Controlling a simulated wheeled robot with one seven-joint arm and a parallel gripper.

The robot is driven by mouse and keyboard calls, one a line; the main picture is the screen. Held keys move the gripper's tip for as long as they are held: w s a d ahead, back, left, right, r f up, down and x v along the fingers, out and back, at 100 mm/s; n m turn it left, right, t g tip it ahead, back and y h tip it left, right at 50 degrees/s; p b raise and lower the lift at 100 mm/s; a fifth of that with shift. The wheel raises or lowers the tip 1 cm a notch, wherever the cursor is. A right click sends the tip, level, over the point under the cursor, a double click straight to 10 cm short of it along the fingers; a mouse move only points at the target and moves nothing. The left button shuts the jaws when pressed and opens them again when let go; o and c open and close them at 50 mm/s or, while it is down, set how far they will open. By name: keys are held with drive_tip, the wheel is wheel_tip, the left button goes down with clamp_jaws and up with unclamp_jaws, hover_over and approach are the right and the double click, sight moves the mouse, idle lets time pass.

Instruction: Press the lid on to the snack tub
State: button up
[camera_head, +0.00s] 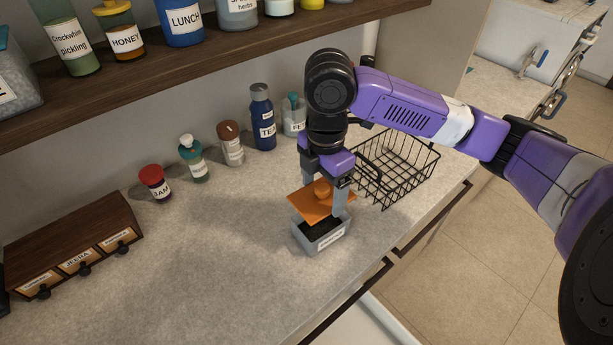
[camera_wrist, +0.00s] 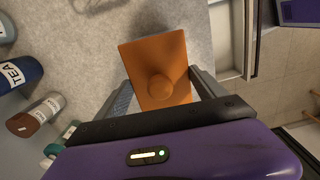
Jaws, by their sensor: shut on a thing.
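The orange lid (camera_head: 313,205) is a flat square with a round knob (camera_head: 322,188) on top. My gripper (camera_head: 338,200) is shut on the lid and holds it above the grey snack tub (camera_head: 322,239). The lid looks slightly tilted and apart from the rim, with the tub's dark contents showing below its front edge. The tub stands upright on the counter with a white label on its front. In the wrist view the lid (camera_wrist: 156,68) lies between my two fingers and the tub is hidden beneath it.
A black wire basket (camera_head: 395,165) stands close behind and right of the tub. A jam jar (camera_head: 155,183), a tea bottle (camera_head: 263,118) and other containers line the wall. A wooden drawer box (camera_head: 75,240) is at left. The counter (camera_head: 200,270) left of the tub is clear.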

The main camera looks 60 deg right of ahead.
wheel_tip(320, 180, down, 6)
drive_tip(key=b, duration=0.5)
drive_tip(key=shift+f, duration=0.2)
drive_tip(key=shift+f, duration=0.2)
idle(1.9)
drive_tip(key=o, duration=1.3)
drive_tip(key=shift+r, duration=0.1)
drive_tip(key=shift+r+p, duration=2.75)
drive_tip(key=shift+r, duration=0.7)
clamp_jaws()
